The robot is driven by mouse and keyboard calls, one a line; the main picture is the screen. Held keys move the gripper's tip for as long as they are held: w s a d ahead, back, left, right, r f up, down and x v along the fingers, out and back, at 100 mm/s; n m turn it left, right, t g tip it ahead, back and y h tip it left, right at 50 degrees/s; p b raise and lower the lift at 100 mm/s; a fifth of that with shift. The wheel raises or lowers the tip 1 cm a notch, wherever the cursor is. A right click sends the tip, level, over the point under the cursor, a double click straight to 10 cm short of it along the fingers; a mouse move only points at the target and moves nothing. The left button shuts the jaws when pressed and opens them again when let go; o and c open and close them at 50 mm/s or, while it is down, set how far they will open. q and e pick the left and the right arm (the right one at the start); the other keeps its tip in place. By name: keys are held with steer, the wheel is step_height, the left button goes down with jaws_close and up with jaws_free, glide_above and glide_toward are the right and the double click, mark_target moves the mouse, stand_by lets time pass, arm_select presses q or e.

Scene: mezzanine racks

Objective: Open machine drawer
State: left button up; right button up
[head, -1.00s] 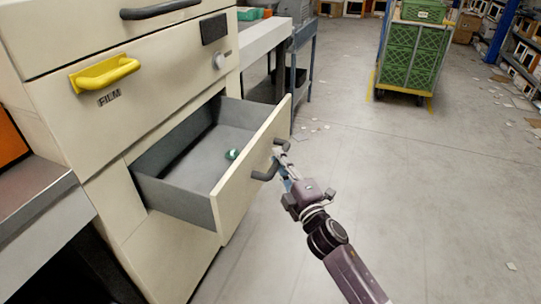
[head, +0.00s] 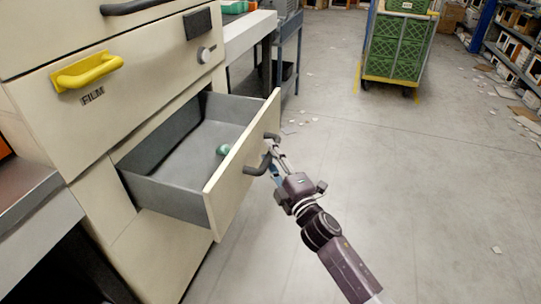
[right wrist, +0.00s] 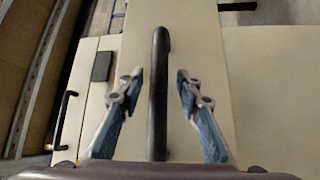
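The machine drawer (head: 233,185) stands well out from the cream machine, with grey inner walls and a small green-and-white item (head: 222,150) on its floor. Its dark bar handle (head: 158,100) is on the front panel; the handle also fills the middle of the right wrist view (right wrist: 158,95). My right gripper (head: 274,155) is at the handle. In the right wrist view, its two blue-grey fingers (right wrist: 158,84) are apart, one on each side of the handle, with a gap showing on both sides. My left gripper is not in view.
Above the drawer is a panel with a yellow handle (head: 88,71) marked FILM, and a knob (head: 205,53). A cart with green crates (head: 393,48) stands at the back. A grey bench (head: 30,205) is at left. The floor to the right is clear apart from scraps.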

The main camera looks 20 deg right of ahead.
steer(key=shift+s, duration=0.1)
steer(key=v, duration=1.1)
steer(key=shift+s, duration=0.4)
